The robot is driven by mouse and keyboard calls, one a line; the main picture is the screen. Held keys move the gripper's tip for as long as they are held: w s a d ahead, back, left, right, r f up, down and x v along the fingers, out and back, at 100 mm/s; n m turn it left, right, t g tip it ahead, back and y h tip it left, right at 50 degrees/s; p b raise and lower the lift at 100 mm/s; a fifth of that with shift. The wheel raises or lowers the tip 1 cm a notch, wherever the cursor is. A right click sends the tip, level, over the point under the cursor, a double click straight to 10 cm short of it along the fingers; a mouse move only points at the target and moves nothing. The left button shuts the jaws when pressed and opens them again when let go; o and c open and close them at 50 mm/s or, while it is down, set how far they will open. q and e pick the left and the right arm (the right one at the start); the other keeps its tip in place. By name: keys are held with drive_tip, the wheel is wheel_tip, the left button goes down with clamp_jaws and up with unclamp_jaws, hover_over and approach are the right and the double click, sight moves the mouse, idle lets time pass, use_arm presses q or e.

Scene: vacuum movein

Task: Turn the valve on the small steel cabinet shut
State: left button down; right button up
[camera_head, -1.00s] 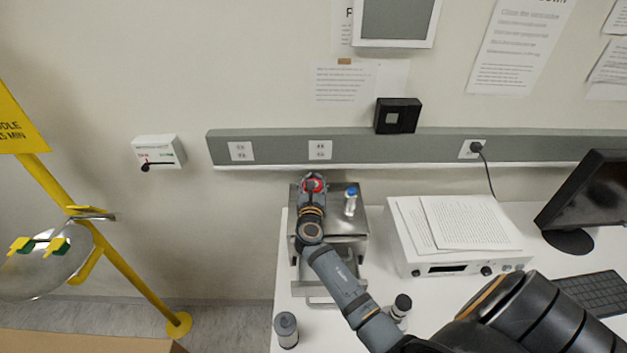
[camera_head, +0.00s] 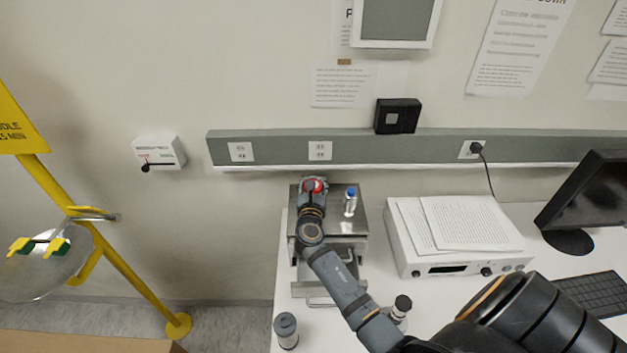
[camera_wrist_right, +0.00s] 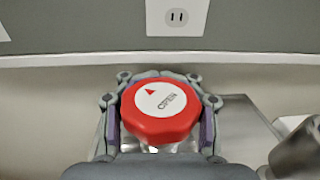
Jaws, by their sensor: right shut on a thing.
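The small steel cabinet (camera_head: 340,222) stands on the white bench against the wall. Its red valve knob (camera_head: 314,185) is on top, toward the left. In the right wrist view the knob (camera_wrist_right: 160,111) has a white face with a red arrow and the word OPEN, slightly tilted. My right gripper (camera_head: 313,190) is at the knob; in the right wrist view its two fingers (camera_wrist_right: 160,115) press on the knob's left and right sides. The knob's stem is hidden. My left gripper is not in view.
A white instrument with papers (camera_head: 410,245) is to the right. Dark-capped bottles (camera_head: 286,330) (camera_head: 400,308) stand near the front. A rail with outlets (camera_head: 275,150) runs along the wall behind.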

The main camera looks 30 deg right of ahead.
drive_tip(key=shift+s+f, duration=0.15)
drive_tip(key=shift+f, duration=0.3)
clamp_jaws()
drive_tip(key=o, duration=0.9)
unclamp_jaws()
drive_tip(key=shift+a, duration=0.1)
drive_tip(key=shift+c, duration=0.2)
drive_tip(key=o, duration=0.4)
drive_tip(key=shift+s+a+r, duration=0.1)
drive_tip(key=shift+s+r, duration=0.05)
drive_tip(key=shift+r, duration=0.3)
drive_tip(key=v, duration=0.7)
drive_tip(key=shift+s+a, duration=0.15)
drive_tip(key=shift+s, duration=0.05)
drive_tip(key=shift+w, duration=0.1)
